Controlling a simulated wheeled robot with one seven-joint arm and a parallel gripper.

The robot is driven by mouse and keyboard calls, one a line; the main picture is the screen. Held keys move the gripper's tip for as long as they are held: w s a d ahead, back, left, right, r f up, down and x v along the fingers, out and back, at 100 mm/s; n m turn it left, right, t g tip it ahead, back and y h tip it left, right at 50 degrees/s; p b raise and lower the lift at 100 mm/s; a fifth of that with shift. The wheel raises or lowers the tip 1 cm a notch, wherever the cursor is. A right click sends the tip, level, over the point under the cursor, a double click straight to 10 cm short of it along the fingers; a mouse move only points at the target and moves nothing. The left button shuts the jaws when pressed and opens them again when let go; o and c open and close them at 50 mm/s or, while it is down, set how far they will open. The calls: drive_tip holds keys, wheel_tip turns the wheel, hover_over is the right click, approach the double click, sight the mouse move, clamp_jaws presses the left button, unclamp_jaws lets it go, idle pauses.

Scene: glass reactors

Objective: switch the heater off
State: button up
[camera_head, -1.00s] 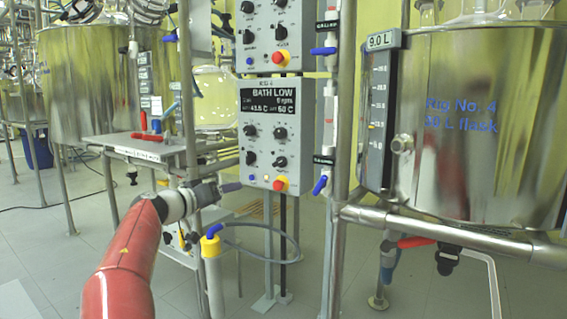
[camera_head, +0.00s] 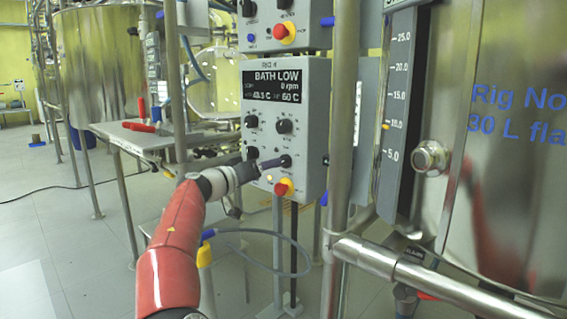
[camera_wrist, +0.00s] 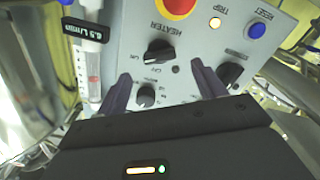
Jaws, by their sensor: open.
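The heater knob (camera_wrist: 158,52), black with a bar-shaped grip, is on the grey control box (camera_head: 313,120). In the wrist view the box is upside down, with HEATER, ON and OFF printed around the knob. I cannot tell which mark it points to. In the head view this knob (camera_head: 286,160) is at the lower right of the box. My gripper (camera_wrist: 162,76) is open, its two dark fingers on either side of the knob's line, with the knob showing just past the fingertips. In the head view my gripper (camera_head: 270,164) is close to the knob; contact cannot be told.
A red stop button (camera_head: 284,187) sits just below the heater knob. A lit trip lamp (camera_wrist: 215,22), a blue reset button (camera_wrist: 257,30) and another knob (camera_wrist: 230,72) are close by. The display (camera_head: 272,86) reads BATH LOW. A steel post (camera_head: 342,120) stands right of the box.

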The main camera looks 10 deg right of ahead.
sight(283, 162)
drive_tip(key=x, duration=0.6)
drive_tip(key=shift+p, duration=0.3)
drive_tip(key=shift+c, duration=0.4)
drive_tip(key=c, duration=0.9)
